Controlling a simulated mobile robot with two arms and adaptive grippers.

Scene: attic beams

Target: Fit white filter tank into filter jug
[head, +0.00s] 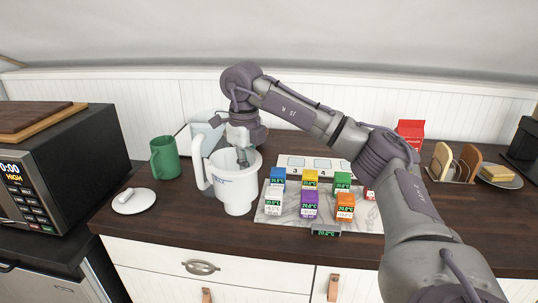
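The white filter jug (237,194) stands upright on the dark counter, left of centre, with its handle on the left side. My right gripper (243,156) comes down from above, and its fingers reach into the jug's open mouth. The near wall and rim hide the fingertips, so I cannot tell whether they are open or hold anything. I cannot make out the white filter tank as a separate piece; whether it sits inside the jug is unclear. My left gripper is not in view.
A green mug (165,158) and a white dish (134,201) are left of the jug, near the black microwave (60,150). Pale box-like things (207,137) stand behind it. A marble board (270,216) with several small coloured display boxes is close on the right.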

